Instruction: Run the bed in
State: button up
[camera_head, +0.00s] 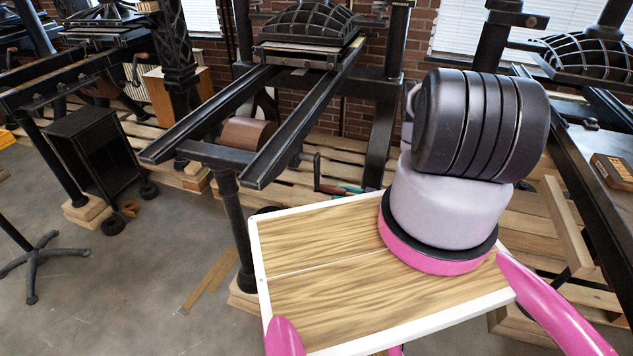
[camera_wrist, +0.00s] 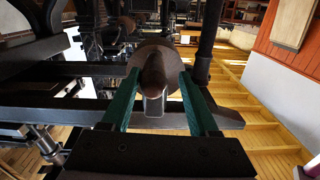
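The central hand press has two long dark rails (camera_head: 298,127) reaching toward me. Its bed (camera_head: 292,57) sits at the far end of the rails, under the ribbed dark platen (camera_head: 305,20). A brown drum (camera_head: 247,134) lies below the rails. A crank handle (camera_head: 317,172) stands at the right side of the press, low down. My gripper (camera_head: 345,190) is beside it, its green fingers partly hidden by my own body. In the wrist view my gripper (camera_wrist: 159,76) is open, with the brown handle (camera_wrist: 154,72) between the fingers. Contact cannot be told.
Another press (camera_head: 70,75) stands at the left, and one more (camera_head: 590,150) at the right. A black open cabinet (camera_head: 95,150) and a stool base (camera_head: 35,262) are at the left. Wooden pallets lie under the presses. The grey floor (camera_head: 150,280) at front left is mostly clear.

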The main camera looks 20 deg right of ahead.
jog(key=o, duration=0.6)
jog(key=v, duration=0.9)
